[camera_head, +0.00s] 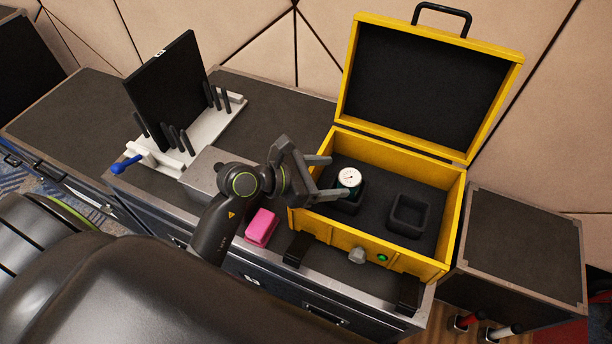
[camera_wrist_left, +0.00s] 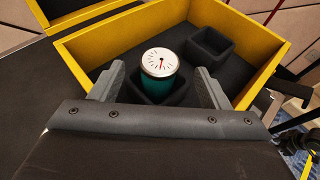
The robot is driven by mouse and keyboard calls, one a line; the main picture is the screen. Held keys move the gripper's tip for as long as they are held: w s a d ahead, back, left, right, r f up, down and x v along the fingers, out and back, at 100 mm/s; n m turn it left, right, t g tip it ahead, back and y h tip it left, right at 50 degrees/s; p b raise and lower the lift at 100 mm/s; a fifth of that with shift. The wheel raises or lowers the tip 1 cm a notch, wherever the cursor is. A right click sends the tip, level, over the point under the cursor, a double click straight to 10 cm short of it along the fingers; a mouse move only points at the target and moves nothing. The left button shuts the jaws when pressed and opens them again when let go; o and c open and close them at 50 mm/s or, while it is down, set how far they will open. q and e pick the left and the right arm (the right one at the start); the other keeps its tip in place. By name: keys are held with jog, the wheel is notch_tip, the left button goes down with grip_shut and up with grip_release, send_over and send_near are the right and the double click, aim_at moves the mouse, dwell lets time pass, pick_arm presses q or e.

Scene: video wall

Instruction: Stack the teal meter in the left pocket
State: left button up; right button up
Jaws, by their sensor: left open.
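The teal meter (camera_head: 349,181) has a white round dial and stands upright in the left pocket (camera_head: 346,205) of the yellow case (camera_head: 451,220). In the left wrist view the meter (camera_wrist_left: 159,71) shows its teal side above the dark pocket rim (camera_wrist_left: 160,98). My left gripper (camera_head: 325,178) is open, with its fingers on either side of the meter and gaps between them and it. The left gripper (camera_wrist_left: 160,85) holds nothing. The right pocket (camera_head: 408,215) is empty. My right gripper is not in view.
The case lid (camera_head: 430,85) stands open at the back. A pink block (camera_head: 261,228) lies on the counter left of the case. A black panel (camera_head: 167,90) stands in a white rack (camera_head: 205,130) farther left. The case walls rise around the pockets.

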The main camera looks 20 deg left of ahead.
pick_arm(q)
jog(key=v, duration=0.6)
jog(key=shift+s, duration=0.1)
dwell(0.6)
